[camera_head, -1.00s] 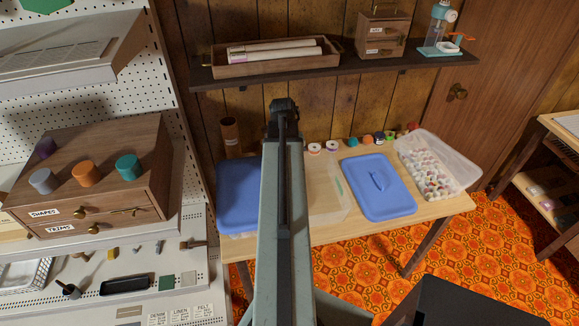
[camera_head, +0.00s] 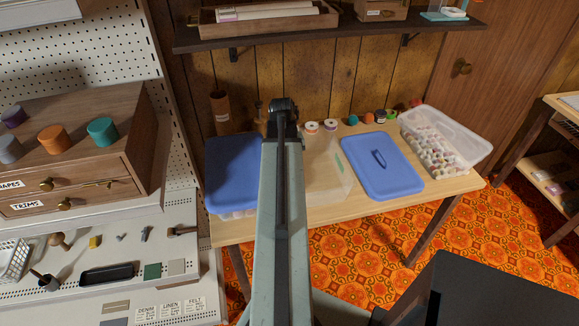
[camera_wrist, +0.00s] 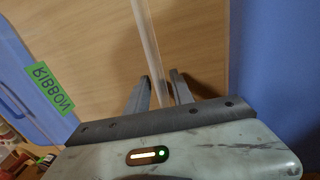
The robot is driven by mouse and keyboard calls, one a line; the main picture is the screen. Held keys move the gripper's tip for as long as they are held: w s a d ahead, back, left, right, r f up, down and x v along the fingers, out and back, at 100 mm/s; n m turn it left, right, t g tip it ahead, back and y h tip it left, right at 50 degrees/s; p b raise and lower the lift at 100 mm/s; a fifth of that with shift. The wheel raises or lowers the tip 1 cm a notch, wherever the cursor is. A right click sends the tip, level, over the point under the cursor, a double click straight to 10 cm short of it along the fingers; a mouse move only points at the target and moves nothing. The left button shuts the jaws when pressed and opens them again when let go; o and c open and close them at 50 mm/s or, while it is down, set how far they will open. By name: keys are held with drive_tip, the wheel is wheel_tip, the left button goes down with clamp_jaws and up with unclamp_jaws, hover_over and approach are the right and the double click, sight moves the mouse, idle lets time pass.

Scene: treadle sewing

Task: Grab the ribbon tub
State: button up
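The ribbon tub (camera_head: 328,178) is a clear, lidless box on the wooden table in the head view, partly hidden behind my arm. A green label shows on its right side. In the wrist view the green RIBBON label (camera_wrist: 48,90) appears upside down at the left. My gripper (camera_wrist: 159,88) is open in the wrist view, its two dark fingers apart. A thin translucent strip (camera_wrist: 150,45), seemingly a wall of the tub, runs down between them; I cannot tell whether they touch it. The gripper is hidden by my arm in the head view.
A blue-lidded tub (camera_head: 232,172) stands close on the left. A loose blue lid (camera_head: 385,178) lies on the right. Beyond it is an open clear tub (camera_head: 440,150) of spools. Small spools (camera_head: 331,126) line the back edge. A shelf (camera_head: 330,38) hangs above.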

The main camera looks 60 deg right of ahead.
drive_tip(key=shift+c, duration=0.3)
clamp_jaws()
idle(1.1)
